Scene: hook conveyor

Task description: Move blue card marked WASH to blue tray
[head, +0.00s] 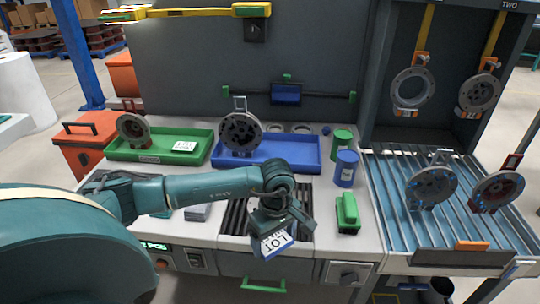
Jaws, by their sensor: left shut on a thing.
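My left gripper (270,217) is shut on a white card with a blue edge (277,244), held tilted low over the front edge of the bench. The lettering on the card reads LOT; I cannot read WASH on any card. The blue tray (297,152) lies farther back on the bench, beyond the gripper and apart from the card. A grey round flange part (240,131) stands in the left part of the blue tray. My right gripper is not in view.
A green tray (196,157) with a flange and a white card (185,146) lies left of the blue tray. Green (341,143) and blue (346,168) canisters and a green block (347,212) stand right. A roller conveyor (395,200) carries flanges. The blue tray's right half is clear.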

